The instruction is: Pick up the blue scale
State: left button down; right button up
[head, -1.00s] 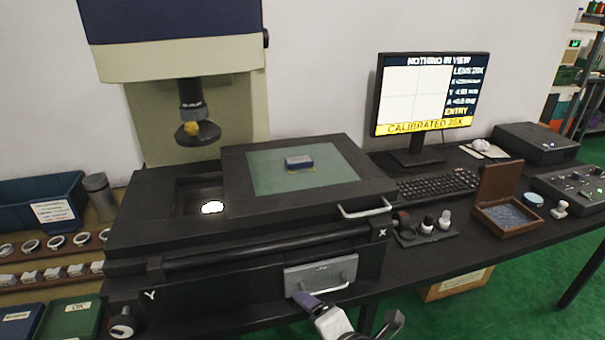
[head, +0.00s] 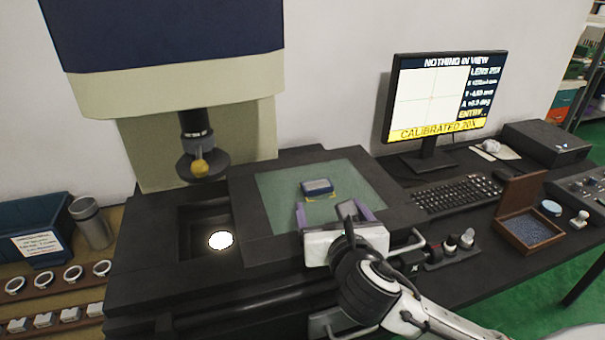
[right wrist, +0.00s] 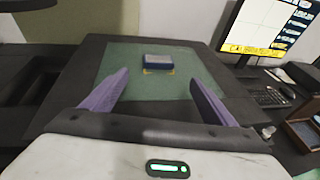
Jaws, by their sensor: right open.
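The blue scale (head: 317,186) is a small blue block with a pale grey top. It lies on the green glass plate (head: 280,205) of the microscope stage, on a yellow-marked spot. In the right wrist view the blue scale (right wrist: 158,61) sits ahead of the fingers, near the middle between them. My right gripper (head: 335,214) is open, with purple fingers spread, just on the near side of the scale and not touching it. In the right wrist view my right gripper (right wrist: 157,92) is empty. My left gripper is not in view.
The microscope head with its lens (head: 203,165) hangs to the left of the plate. A monitor (head: 440,95), a keyboard (head: 455,193) and an open wooden box (head: 525,228) stand to the right. A stage handle (head: 408,243) lies right of my gripper.

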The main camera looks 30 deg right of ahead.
aim_at(317, 184)
jog(key=x, duration=0.4)
jog(key=shift+r, duration=0.1)
jog(key=shift+w+d, duration=0.2)
jog(key=shift+w, duration=0.25)
jog(key=x, duration=0.4)
jog(key=shift+w+a, duration=0.1)
jog(key=shift+w, duration=0.6)
jog(key=shift+w+d, duration=0.1)
jog(key=shift+d, duration=0.1)
jog(key=c, duration=1)
jog(key=shift+c, duration=1.2)
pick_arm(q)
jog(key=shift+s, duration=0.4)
